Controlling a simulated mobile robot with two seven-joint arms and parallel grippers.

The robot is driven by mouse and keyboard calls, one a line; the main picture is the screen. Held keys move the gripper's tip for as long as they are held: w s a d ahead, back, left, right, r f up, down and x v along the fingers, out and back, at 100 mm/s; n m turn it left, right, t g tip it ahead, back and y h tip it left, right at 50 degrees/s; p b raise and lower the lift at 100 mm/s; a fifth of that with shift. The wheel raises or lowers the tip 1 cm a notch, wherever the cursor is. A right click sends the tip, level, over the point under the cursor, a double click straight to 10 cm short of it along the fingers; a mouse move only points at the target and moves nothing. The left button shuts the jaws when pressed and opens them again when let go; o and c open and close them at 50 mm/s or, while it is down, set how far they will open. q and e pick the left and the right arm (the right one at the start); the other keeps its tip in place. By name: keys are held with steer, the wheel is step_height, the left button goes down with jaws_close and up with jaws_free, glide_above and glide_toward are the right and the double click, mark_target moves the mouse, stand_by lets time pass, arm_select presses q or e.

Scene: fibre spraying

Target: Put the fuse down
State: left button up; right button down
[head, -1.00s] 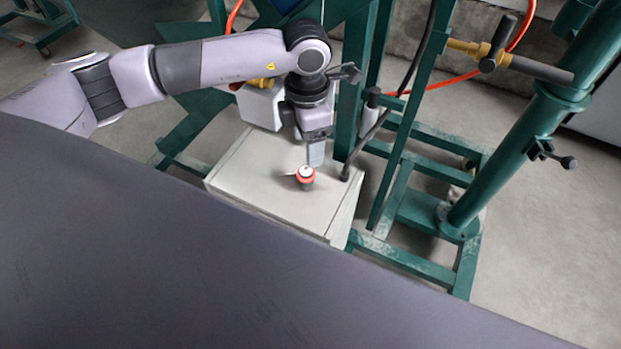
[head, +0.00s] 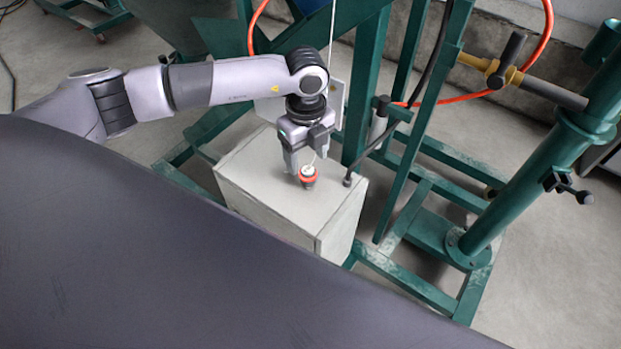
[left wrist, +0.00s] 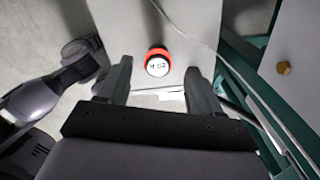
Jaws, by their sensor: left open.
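The fuse (head: 308,176), with an orange-red ring and a white top, stands on the top of the pale grey box. It also shows in the left wrist view (left wrist: 158,64), with dark marks on its white face. My left gripper (head: 306,158) is open just above and behind the fuse, pointing down. In the left wrist view the fuse appears between the two spread fingers, with clear space on either side. I cannot tell how far the fingertips are above the box. My right gripper is in neither view.
The box (head: 265,185) stands against a green steel frame (head: 362,90). A thin white line hangs near my gripper. A green post (head: 515,185) stands to the right. The box top's front is clear.

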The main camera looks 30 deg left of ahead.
mark_target(307, 169)
arm_select(q)
steer(key=shift+f+n, duration=0.3)
steer(key=shift+f, duration=0.1)
step_height(307, 169, down, 6)
steer(key=shift+s+f+b, duration=0.15)
steer(key=shift+f+b, duration=0.1)
steer(key=shift+b, duration=0.2)
jaws_close()
steer(key=shift+r, duration=0.1)
